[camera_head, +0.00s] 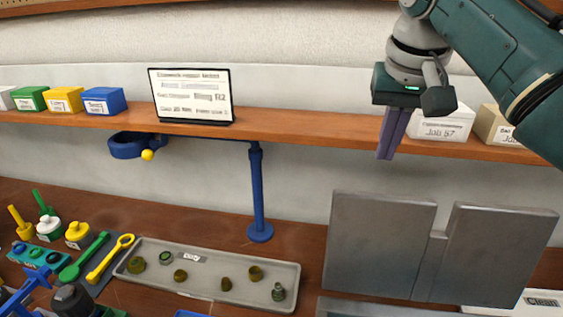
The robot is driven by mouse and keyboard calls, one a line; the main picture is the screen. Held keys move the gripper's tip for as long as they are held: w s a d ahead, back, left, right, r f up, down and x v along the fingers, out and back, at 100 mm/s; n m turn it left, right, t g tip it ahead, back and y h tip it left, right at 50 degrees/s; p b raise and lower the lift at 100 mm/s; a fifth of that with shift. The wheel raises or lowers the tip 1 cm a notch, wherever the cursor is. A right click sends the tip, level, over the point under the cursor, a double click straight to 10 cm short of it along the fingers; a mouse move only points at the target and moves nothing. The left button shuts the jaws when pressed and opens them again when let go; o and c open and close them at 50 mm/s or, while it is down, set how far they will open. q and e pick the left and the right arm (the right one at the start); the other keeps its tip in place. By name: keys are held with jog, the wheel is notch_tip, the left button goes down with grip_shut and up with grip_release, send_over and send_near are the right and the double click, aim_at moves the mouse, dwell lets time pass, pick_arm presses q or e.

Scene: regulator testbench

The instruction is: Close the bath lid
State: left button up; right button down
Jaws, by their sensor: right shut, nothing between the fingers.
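The bath lid (382,245) is a grey metal plate with a deep notch from its top edge, standing upright at the right of the bench, so it is open. A grey rim (385,307), apparently of the bath, shows in front of its foot and is cut off by the bottom edge of the view. My right gripper (387,150) comes in from the upper right, fingers pointing down, shut and empty. It appears above the lid's top edge, in front of the shelf, and apart from the lid. My left gripper is not in view.
A wooden shelf (300,137) carries coloured boxes, a sign (192,95) and white boxes (444,122). A blue post stand (257,190) rises behind a grey tray (290,268) of small parts. Green and yellow tools lie at the left. A white labelled box (535,302) stands lower right.

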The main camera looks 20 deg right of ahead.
notch_tip(320, 180, down, 8)
jog(key=s+p, duration=0.1)
jog(key=p, duration=0.3)
dwell(0.6)
jog(key=shift+a+r, duration=0.1)
jog(key=shift+r, duration=0.1)
